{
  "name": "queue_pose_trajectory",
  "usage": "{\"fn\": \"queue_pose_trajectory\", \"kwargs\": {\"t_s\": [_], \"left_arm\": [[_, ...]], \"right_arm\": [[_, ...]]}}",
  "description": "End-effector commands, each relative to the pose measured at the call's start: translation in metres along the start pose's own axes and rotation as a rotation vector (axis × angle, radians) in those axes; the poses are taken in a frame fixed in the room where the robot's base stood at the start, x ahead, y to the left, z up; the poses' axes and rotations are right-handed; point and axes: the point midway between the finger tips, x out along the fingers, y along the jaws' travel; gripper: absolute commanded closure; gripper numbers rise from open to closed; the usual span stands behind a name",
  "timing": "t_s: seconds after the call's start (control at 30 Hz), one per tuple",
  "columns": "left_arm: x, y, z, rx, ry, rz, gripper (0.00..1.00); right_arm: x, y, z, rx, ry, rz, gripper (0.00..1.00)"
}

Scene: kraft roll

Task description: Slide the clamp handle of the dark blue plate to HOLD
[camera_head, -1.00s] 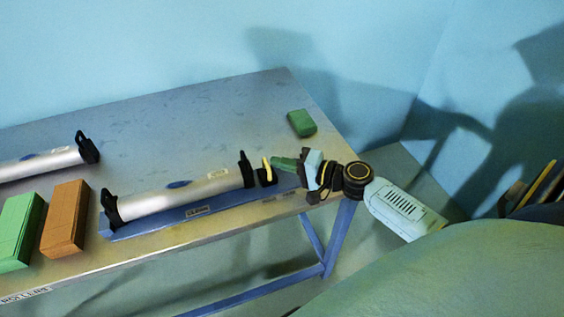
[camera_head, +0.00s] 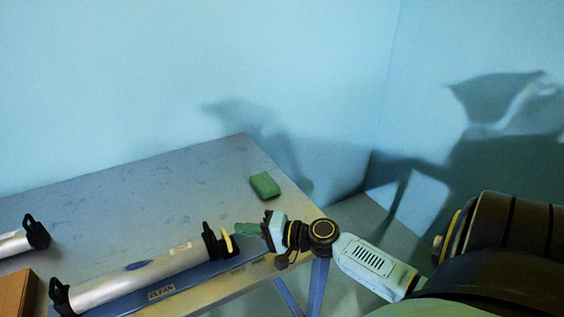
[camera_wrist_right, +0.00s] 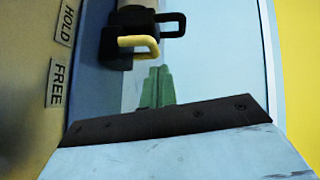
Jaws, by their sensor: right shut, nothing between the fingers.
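The dark blue plate (camera_head: 205,273) lies along the table's front edge under a silver roller (camera_head: 150,262) with black end brackets. The yellow clamp handle (camera_head: 227,241), on a black clamp, is at the plate's right end; it also shows in the right wrist view (camera_wrist_right: 136,42). There it sits beside the labels, between HOLD (camera_wrist_right: 67,22) and FREE (camera_wrist_right: 56,83), nearer HOLD. My right gripper (camera_head: 237,230) is shut and empty, its green fingers (camera_wrist_right: 156,74) just right of the handle. I cannot tell if they touch it. My left gripper is not in view.
A green block (camera_head: 265,185) lies at the table's back right. Another roller's black bracket (camera_head: 36,234) and an orange block (camera_head: 18,294) show at the left edge. The table's back middle (camera_head: 150,200) is clear.

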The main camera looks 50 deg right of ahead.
Motion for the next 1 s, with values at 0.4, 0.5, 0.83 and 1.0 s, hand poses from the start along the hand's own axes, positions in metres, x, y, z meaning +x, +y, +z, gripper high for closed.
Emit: {"fn": "queue_pose_trajectory", "kwargs": {"t_s": [0.4, 0.5, 0.83, 1.0], "left_arm": [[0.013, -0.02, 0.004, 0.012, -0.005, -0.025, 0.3], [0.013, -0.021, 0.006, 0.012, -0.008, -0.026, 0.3], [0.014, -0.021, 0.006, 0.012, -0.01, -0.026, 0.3], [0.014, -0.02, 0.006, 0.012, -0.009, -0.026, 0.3]], "right_arm": [[-0.081, 0.001, -0.014, -0.001, -0.001, 0.003, 1.0], [-0.094, 0.001, -0.015, -0.003, -0.001, 0.002, 1.0], [-0.107, 0.0, -0.015, -0.004, -0.001, 0.001, 1.0], [-0.104, 0.002, -0.006, -0.024, -0.025, 0.014, 1.0]]}}
